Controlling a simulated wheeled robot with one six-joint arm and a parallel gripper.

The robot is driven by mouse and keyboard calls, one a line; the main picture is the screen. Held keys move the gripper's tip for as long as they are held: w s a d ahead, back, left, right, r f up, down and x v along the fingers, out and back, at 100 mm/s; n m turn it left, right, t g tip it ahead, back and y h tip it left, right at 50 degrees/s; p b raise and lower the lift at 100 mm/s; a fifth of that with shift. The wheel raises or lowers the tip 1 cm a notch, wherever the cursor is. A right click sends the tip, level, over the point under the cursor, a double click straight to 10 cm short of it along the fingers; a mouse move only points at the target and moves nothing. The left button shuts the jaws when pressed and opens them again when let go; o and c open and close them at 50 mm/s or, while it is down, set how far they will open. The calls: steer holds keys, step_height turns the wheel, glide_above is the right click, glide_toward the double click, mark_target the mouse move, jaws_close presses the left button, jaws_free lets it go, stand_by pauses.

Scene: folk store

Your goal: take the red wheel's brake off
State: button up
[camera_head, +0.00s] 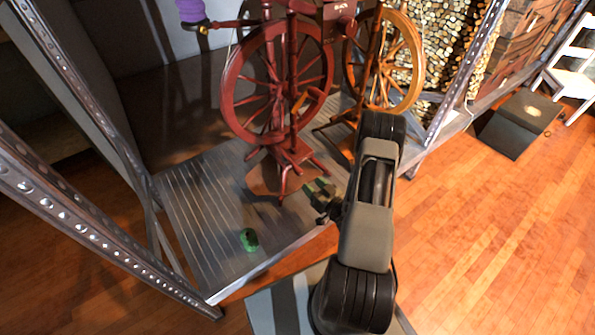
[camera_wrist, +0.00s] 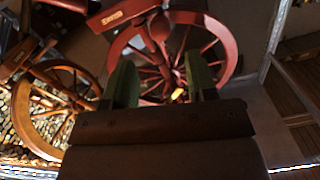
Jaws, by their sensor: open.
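The red wheel (camera_head: 229,92) belongs to a dark red spinning wheel standing upright on the grey slatted shelf. A small orange piece (camera_head: 305,97) shows against its spokes; I cannot tell for sure whether it is the brake. A small yellow-orange piece (camera_wrist: 179,94) also shows low on the red wheel (camera_wrist: 232,52) in the wrist view. My gripper (camera_head: 318,190) is low, in front and to the right of the red wheel's base. In the wrist view, my gripper (camera_wrist: 160,82) has its two green fingers apart, with nothing held between them and the red wheel beyond.
An orange-brown spinning wheel (camera_head: 416,76) stands close on the right. A small green object (camera_head: 249,240) lies on the shelf (camera_head: 195,215) at the front. Metal uprights (camera_head: 90,247) frame the shelf. A dark box (camera_head: 518,124) is on the open wooden floor at right.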

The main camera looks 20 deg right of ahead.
mark_target(301, 173)
steer(key=b+x, duration=0.1)
steer(key=x, duration=0.8)
steer(key=shift+w+b, duration=0.15)
steer(key=shift+b, duration=0.25)
jaws_close()
